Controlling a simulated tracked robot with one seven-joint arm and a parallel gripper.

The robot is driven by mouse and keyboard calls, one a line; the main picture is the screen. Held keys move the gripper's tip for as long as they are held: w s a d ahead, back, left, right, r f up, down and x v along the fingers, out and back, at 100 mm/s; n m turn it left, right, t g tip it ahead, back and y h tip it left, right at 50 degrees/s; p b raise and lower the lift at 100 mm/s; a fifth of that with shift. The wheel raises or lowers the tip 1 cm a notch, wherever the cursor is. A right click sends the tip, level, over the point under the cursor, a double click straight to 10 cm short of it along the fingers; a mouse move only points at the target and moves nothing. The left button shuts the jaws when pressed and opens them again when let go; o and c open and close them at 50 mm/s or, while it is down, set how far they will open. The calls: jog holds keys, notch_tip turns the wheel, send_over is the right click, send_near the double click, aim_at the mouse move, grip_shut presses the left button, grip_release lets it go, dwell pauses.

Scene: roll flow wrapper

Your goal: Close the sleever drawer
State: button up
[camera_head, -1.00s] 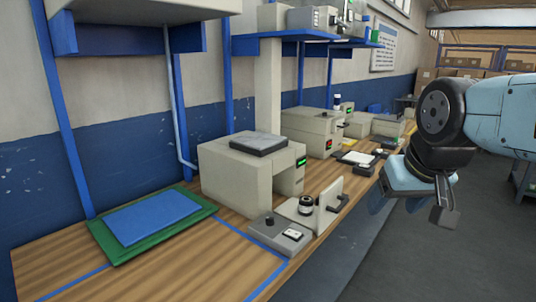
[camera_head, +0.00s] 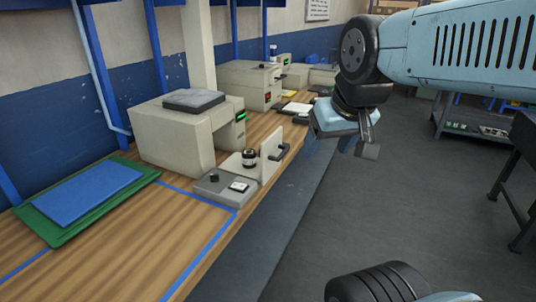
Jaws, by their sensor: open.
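The sleever, a beige box machine (camera_head: 170,135) with a dark grey pad on top and a green display, stands on the wooden bench. Its drawer appears pulled out: an upright beige front plate (camera_head: 270,157) with a black handle (camera_head: 280,152) stands apart from the machine's opening. A small black-and-white round item (camera_head: 249,158) sits just behind the plate. My gripper (camera_head: 345,143) is open and empty, hanging to the right of the handle and higher in the picture, clear of the bench edge. Its far finger is partly hidden.
A grey control box (camera_head: 224,188) with a knob lies in front of the drawer. A blue sheet on a green mat (camera_head: 50,232) is at left. Another beige machine (camera_head: 250,85) and small items stand farther along the bench. Grey floor (camera_head: 400,210) is open at right; a dark table stands beyond.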

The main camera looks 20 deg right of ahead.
jog(key=shift+w, duration=0.25)
jog(key=c, duration=0.3)
jog(key=w+f, duration=0.1)
jog(key=w, duration=0.1)
jog(key=w+f+m+g+y, duration=0.1)
jog(key=w, duration=0.1)
jog(key=w+f+g+y, duration=0.1)
jog(key=w, duration=0.2)
jog(key=shift+d+m, duration=0.2)
jog(key=shift+m, duration=0.2)
jog(key=c, duration=0.8)
jog(key=w, duration=0.1)
jog(key=w+d+f+m+y, duration=0.1)
jog(key=w, duration=0.1)
jog(key=w+d+f+y, duration=0.1)
jog(key=w, duration=0.1)
jog(key=shift+f, duration=0.2)
grip_shut()
jog(key=w+d+f+m+t+y, duration=0.25)
jog(key=w+d+f+m, duration=0.25)
jog(key=w+d+f, duration=0.55)
jog(key=w+a+f, duration=0.5)
jog(key=w+a, duration=0.2)
jog(key=w, duration=0.1)
jog(key=shift+w, duration=0.4)
